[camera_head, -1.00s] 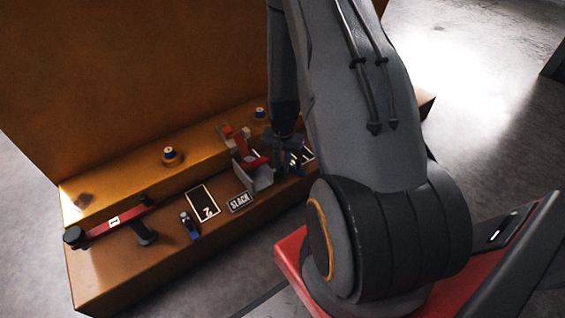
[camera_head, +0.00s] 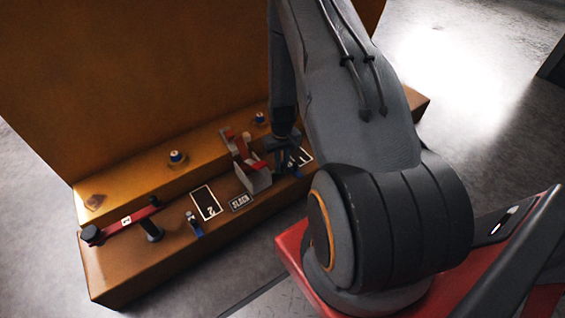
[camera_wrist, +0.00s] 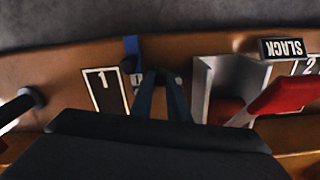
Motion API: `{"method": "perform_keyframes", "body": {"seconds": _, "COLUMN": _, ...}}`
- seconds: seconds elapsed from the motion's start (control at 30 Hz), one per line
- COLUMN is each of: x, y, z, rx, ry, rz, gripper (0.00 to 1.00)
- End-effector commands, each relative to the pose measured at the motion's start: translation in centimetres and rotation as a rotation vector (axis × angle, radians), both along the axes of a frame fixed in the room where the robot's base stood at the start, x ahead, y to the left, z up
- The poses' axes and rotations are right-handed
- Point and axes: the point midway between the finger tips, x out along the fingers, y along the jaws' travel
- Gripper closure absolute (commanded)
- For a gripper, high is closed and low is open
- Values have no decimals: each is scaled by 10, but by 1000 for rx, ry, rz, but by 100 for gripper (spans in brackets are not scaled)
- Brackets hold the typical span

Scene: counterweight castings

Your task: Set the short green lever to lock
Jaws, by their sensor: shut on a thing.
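A small lever (camera_wrist: 131,46) with a blue end, a dark knob and a pale tag stands beside the black plate marked 1 (camera_wrist: 104,92) in the wrist view. My gripper (camera_wrist: 163,78) is right beside it, its two dark fingers close together and shut on a small part that they mostly hide. In the head view my gripper (camera_head: 284,151) is low over the right part of the ledge, by a blue piece (camera_head: 295,168). I cannot read a lock mark.
A red lever (camera_wrist: 285,97) in a grey bracket (camera_wrist: 204,85) stands close to my fingers. The SLACK plate (camera_head: 240,202), the plate marked 2 (camera_head: 206,203), another small blue lever (camera_head: 195,225) and a long red bar (camera_head: 122,222) lie farther left on the brown ledge (camera_head: 135,275).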

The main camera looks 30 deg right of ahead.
Motion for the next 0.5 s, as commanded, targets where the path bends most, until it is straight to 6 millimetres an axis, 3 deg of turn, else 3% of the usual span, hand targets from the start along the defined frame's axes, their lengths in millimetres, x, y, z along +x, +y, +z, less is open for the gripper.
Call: {"method": "perform_keyframes", "body": {"seconds": 0.5, "x": 1, "y": -1, "z": 0, "rx": 0, "ry": -1, "rz": 32, "gripper": 100}}
